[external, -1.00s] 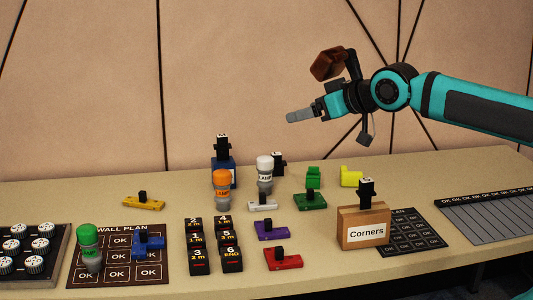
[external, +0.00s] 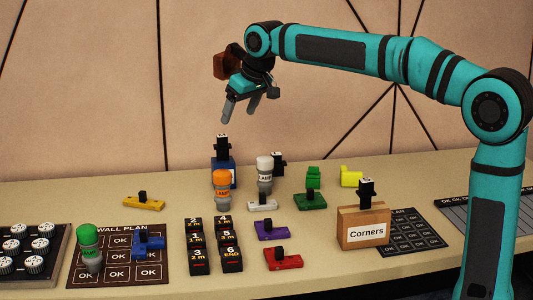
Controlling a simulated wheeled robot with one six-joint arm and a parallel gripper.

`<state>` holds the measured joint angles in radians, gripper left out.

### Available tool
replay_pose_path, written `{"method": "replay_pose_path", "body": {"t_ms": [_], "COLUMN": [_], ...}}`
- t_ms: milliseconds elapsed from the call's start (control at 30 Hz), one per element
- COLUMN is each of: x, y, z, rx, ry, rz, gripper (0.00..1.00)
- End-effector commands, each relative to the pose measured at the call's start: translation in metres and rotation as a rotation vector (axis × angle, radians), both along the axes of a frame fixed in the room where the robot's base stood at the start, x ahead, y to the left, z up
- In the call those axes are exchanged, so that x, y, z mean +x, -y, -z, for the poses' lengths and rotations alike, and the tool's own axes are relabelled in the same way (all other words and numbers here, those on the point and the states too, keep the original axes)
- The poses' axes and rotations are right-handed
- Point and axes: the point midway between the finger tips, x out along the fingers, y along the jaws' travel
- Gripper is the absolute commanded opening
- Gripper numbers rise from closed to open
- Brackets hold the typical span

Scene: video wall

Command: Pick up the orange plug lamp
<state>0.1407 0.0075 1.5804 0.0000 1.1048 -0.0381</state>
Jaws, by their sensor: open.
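The orange plug lamp (external: 222,190) stands upright on the table, an orange cap on a grey base with a label round its middle. It is just in front of a blue block with a black knob (external: 222,166). My gripper (external: 239,118) is open and empty, its two grey fingers pointing down, well above the lamp and slightly right of it in the picture. Nothing is between the fingers.
A white lamp (external: 264,175) stands close to the right of the orange one. Black numbered blocks (external: 212,245) are in front. A green lamp (external: 88,247) stands on the wall plan (external: 117,275) at left. The Corners box (external: 363,229) is at right.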

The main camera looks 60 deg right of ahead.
Motion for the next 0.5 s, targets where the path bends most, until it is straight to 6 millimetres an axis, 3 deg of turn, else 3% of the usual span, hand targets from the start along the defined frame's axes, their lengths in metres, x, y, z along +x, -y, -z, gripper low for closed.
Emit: {"method": "replay_pose_path", "body": {"t_ms": [200, 500], "x": [0.048, 0.099], "y": [0.023, 0.052], "z": [0.033, 0.079], "rx": [0.022, 0.055], "ry": [-0.156, -0.353], "rz": [0.017, 0.035], "gripper": [0.74, 0.74]}}
